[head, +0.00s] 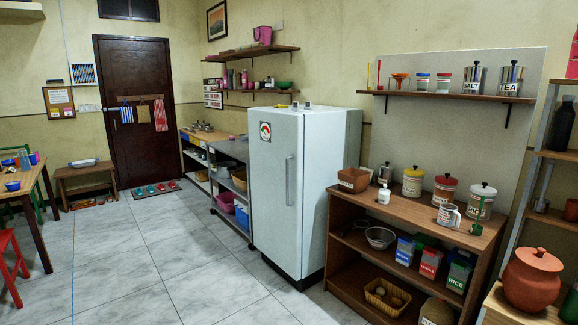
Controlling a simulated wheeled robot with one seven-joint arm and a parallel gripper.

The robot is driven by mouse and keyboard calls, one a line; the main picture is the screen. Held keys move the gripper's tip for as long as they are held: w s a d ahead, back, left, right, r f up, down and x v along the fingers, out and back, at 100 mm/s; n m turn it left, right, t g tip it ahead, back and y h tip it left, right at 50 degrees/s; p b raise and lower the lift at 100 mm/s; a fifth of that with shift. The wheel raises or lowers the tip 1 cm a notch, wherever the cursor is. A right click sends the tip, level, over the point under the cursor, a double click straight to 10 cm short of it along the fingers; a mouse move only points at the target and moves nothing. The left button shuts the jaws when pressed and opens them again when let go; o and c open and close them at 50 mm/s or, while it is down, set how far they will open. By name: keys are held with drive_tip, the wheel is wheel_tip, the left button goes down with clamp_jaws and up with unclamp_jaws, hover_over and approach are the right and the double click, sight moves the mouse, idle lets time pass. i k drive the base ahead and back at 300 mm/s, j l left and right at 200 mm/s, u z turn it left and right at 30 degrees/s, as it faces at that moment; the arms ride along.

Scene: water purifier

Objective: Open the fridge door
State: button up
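The fridge (333,190) is a tall pale grey-white cabinet standing in the middle of the head view, against the right wall. Its front door (268,205) faces left and looks closed. A long vertical handle (290,180) sits near the door's right edge. A round sticker with red and green (265,131) is on the upper door. My gripper is not in view, so I cannot see where it is relative to the handle.
A wooden counter (340,196) with jars stands right of the fridge. A low metal shelf unit (228,150) stands to its left. A wooden table (30,195) and red stool (12,255) are at the far left. The tiled floor (170,260) before the fridge is clear.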

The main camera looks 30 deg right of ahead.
sight(276, 138)
drive_tip(key=i+l+z, duration=0.25)
drive_tip(key=i, duration=1.4)
drive_tip(key=i+j+z, duration=0.2)
drive_tip(key=i, duration=1.4)
